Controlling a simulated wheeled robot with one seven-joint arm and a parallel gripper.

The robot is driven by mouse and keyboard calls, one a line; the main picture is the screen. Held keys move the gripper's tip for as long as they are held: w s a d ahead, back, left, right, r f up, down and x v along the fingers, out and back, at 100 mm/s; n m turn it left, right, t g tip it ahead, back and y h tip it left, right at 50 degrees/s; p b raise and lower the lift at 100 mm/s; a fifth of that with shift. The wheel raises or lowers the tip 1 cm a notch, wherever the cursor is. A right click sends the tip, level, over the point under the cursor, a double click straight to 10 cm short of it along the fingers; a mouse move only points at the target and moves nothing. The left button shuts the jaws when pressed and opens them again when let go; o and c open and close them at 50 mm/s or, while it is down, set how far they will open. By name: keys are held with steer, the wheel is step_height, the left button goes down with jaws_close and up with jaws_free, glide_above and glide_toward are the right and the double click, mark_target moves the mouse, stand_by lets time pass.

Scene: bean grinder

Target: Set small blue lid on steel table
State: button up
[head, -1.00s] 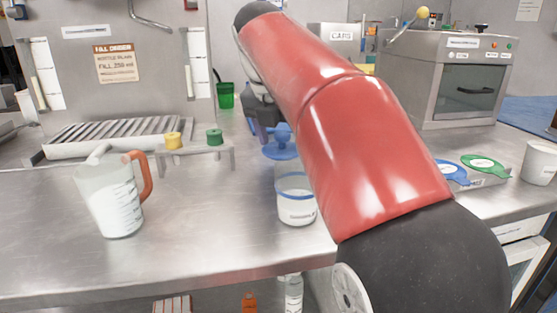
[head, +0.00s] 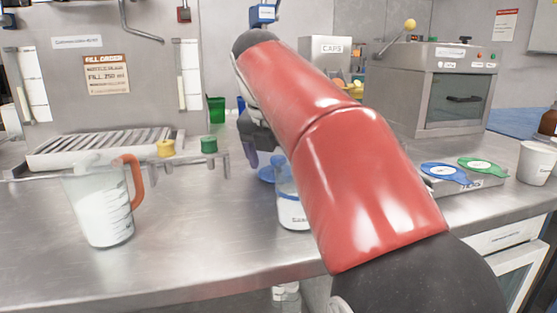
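The small blue lid (head: 266,174) is partly seen in the head view, low behind the clear container with a blue rim. It appears to lie on the steel table (head: 190,225), with its knob (head: 278,160) upward. The container and my red arm hide its right part. My gripper (head: 262,157) is just above the lid. One finger hangs to the left of the knob, apart from it. The other finger is hidden by my arm, but the gripper looks open.
A clear container (head: 291,208) stands in front of the lid. A measuring jug (head: 100,208) with white contents is at left, near a rack with yellow (head: 166,148) and green (head: 209,144) pieces. Blue (head: 444,174) and green (head: 483,168) lids lie at right. The front middle table is clear.

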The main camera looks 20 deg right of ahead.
steer(key=shift+r, duration=0.35)
steer(key=p+v, duration=0.4)
steer(key=v, duration=0.7)
steer(key=shift+s+r+p, duration=0.15)
steer(key=shift+r+p, duration=0.15)
steer(key=shift+p, duration=0.1)
steer(key=shift+s+a, duration=0.1)
